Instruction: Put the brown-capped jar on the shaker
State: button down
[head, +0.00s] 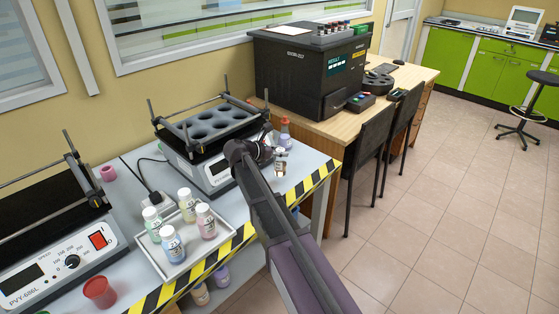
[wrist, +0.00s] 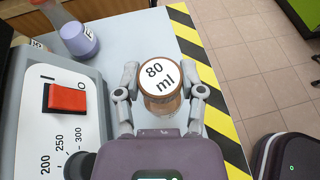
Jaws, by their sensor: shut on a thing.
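The brown-capped jar (head: 280,163) is held in the air over the right end of the grey table, in front of the near-right corner of the holed shaker. In the wrist view the jar (wrist: 161,76) shows its top, a white "80 ml" label with a brown rim. My gripper (head: 268,155) is shut on the jar, with one finger on each side in the wrist view. The shaker (head: 208,125) has an empty black rack with round holes and upright rods at its corners. Its front panel with a red switch (wrist: 68,98) shows in the wrist view.
A white tray (head: 187,262) with several capped jars sits in front of the shaker. A second shaker (head: 45,250) stands at left. A red-capped bottle (head: 285,132) stands behind the held jar. Yellow-black tape (head: 215,260) marks the table edge.

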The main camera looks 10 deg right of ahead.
aim_at(275, 159)
jog(key=shift+f+b, duration=1.35)
jog(key=shift+f, duration=0.2)
jog(key=shift+f, duration=0.15)
jog(key=shift+c, duration=1)
grip_release()
jog(key=shift+r, duration=0.25)
jog(key=shift+s+a+r, duration=0.1)
jog(key=shift+a+r, duration=0.05)
jog(key=shift+a, duration=0.15)
jog(key=p+v, duration=0.4)
jog(key=v, duration=0.7)
jog(key=shift+p, duration=0.35)
jog(key=shift+s, duration=0.1)
